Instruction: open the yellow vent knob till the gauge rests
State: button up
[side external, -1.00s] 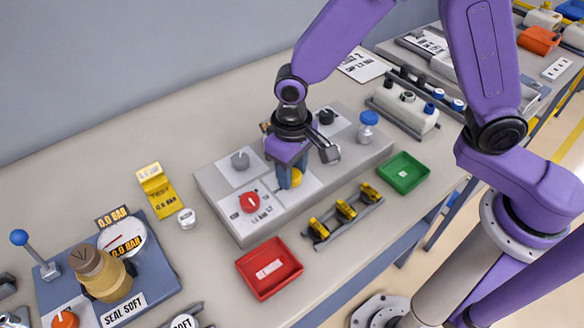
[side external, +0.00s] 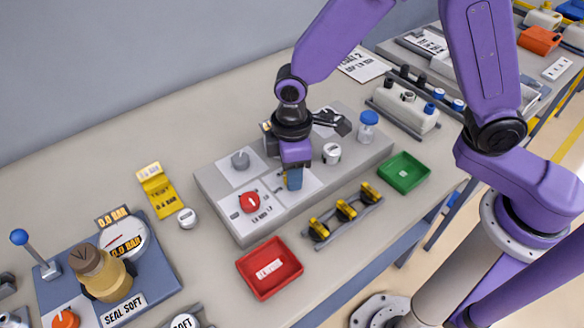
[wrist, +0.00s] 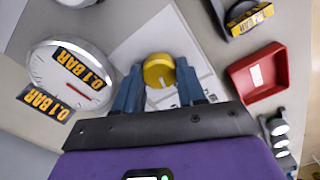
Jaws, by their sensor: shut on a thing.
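The yellow vent knob (wrist: 158,70) stands on a white plate in the wrist view, with a pale pointer line on its top. My gripper (wrist: 159,82) is shut on it, one blue finger on each side. In the side external view my gripper (side external: 293,180) points down at the grey panel and its fingers hide most of the knob. A round gauge (wrist: 50,72) with a red needle shows left of the knob in the wrist view; its tags read 0.1 BAR. In the side external view a gauge (side external: 122,236) has small tags that look like 0.0 BAR.
A red tray (side external: 270,290), a green tray (side external: 403,190) and a rack with yellow-topped parts (side external: 346,210) lie in front. A blue-capped bottle (side external: 368,127) stands behind right.

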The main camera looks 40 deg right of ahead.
jog(key=shift+n, duration=0.6)
jog(key=o, duration=1.1)
jog(key=shift+c, duration=0.2)
jog(key=shift+r, duration=0.1)
notch_tip(320, 180, up, 17)
jog(key=shift+r, duration=0.2)
jog(key=s+d+f, duration=0.3)
jog(key=s+d, duration=0.6)
jog(key=d, duration=0.1)
jog(key=s+d+f+m, duration=0.1)
jog(key=s+d+f, duration=0.2)
jog(key=s+d, duration=0.7)
jog(key=shift+d+f, duration=0.15)
jog(key=shift+f, duration=0.2)
